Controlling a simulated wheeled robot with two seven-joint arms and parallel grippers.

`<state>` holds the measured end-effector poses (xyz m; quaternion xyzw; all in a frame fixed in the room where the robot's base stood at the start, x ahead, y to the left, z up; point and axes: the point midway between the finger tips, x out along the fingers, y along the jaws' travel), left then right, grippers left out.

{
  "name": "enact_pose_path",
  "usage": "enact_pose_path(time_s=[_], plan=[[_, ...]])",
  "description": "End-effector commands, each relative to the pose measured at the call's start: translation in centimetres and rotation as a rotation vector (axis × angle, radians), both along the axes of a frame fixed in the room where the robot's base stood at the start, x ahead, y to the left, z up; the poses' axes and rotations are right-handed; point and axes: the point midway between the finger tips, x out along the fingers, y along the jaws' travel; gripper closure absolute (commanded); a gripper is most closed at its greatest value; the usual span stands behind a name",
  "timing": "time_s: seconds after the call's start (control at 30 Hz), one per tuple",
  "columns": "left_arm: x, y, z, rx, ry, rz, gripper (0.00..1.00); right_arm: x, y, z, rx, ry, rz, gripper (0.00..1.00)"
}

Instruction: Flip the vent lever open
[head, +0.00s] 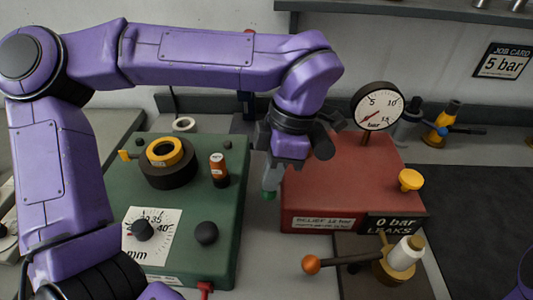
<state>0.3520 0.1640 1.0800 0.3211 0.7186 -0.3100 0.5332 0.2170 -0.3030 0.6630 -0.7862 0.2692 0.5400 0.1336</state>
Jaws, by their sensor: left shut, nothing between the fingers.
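A dark lever with an orange ball end (311,265) lies roughly level in front of the red box. It runs right to a brass fitting with a white cylinder (403,254). No part is marked as the vent lever, so I cannot tell whether this is it. My left gripper (269,190) is shut and empty, pointing down at the left side of the red box, behind and left of the orange ball and apart from it. My right gripper is out of view.
The red box (350,165) carries a gauge (378,107), a yellow knob (410,180) and a "0 bar LEAKS" sign (393,223). A green box (200,260) with knobs and a dial stands left. A job card (502,62) reads "5 bar". A dark mat lies right.

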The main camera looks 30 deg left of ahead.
Motion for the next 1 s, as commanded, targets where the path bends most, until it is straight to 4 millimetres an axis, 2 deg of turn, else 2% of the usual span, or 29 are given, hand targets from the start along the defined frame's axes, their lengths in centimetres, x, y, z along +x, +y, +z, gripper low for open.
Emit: enact_pose_path(time_s=[0.17,0.27,0.5,0.53,0.6,0.8,1.0], plan=[[-0.2,0.4,0.1,0.0,0.0,0.011,1.0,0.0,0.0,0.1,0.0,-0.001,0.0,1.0],[0.0,0.5,0.9,0.0,0.0,0.01,1.0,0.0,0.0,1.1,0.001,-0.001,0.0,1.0],[1.1,1.4,5.1,0.002,0.004,0.002,1.0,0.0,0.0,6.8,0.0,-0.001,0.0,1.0],[1.3,1.2,4.8,0.004,-0.002,0.002,1.0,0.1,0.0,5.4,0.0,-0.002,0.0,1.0],[1.5,0.8,6.3,0.003,-0.004,0.002,1.0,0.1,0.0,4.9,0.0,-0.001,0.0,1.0],[2.3,-0.2,10.7,0.004,-0.001,-0.004,1.0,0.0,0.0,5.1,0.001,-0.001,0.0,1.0],[2.6,-0.5,12.9,0.003,0.001,-0.006,1.0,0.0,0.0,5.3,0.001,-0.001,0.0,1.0]])
